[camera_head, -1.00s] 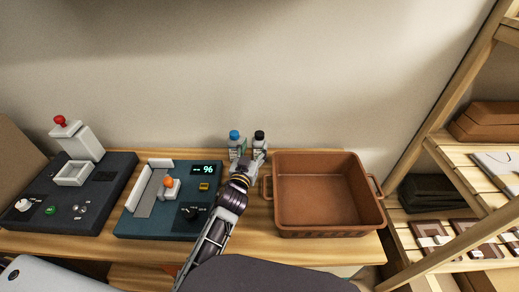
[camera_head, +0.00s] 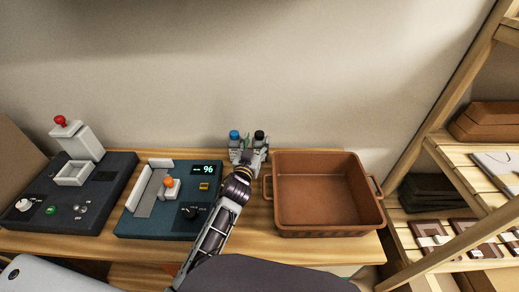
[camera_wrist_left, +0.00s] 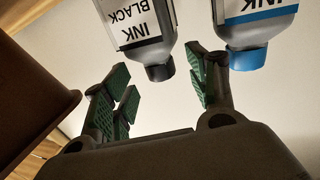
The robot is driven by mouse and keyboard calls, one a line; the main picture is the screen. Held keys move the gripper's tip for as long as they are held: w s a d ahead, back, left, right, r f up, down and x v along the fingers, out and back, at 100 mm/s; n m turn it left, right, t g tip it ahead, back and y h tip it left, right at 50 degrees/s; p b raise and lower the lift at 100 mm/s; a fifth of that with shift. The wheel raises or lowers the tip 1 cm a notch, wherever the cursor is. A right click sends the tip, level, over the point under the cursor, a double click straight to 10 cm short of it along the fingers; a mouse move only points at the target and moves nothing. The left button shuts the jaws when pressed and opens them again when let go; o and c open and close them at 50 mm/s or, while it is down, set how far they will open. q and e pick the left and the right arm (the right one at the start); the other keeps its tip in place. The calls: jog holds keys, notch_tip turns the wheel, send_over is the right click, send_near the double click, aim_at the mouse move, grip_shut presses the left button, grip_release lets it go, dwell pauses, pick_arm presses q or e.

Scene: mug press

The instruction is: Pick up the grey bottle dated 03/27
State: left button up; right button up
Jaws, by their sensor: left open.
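Two grey ink bottles stand at the back of the table. The one with a black cap (camera_head: 259,136) is labelled "INK BLACK" and shows in the left wrist view (camera_wrist_left: 147,35). The one with a blue cap (camera_head: 234,135) is left of it and also shows in the left wrist view (camera_wrist_left: 262,25). No date can be read on either. My left gripper (camera_head: 249,154) is open at the bottles and partly hides them. In the left wrist view, the black-capped bottle lies ahead of the gap between its green-padded fingers (camera_wrist_left: 160,92). My right gripper is out of view.
A brown bin (camera_head: 320,190) stands just right of my left gripper. A teal device (camera_head: 170,227) reading "96" and a dark press machine (camera_head: 85,215) stand to the left. The wall is close behind the bottles. A wooden shelf (camera_head: 450,160) is at the right.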

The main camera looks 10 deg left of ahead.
aim_at(258, 138)
pick_arm(q)
jog(key=shift+w+d, duration=0.1)
jog(key=shift+w, duration=2.1)
grip_shut()
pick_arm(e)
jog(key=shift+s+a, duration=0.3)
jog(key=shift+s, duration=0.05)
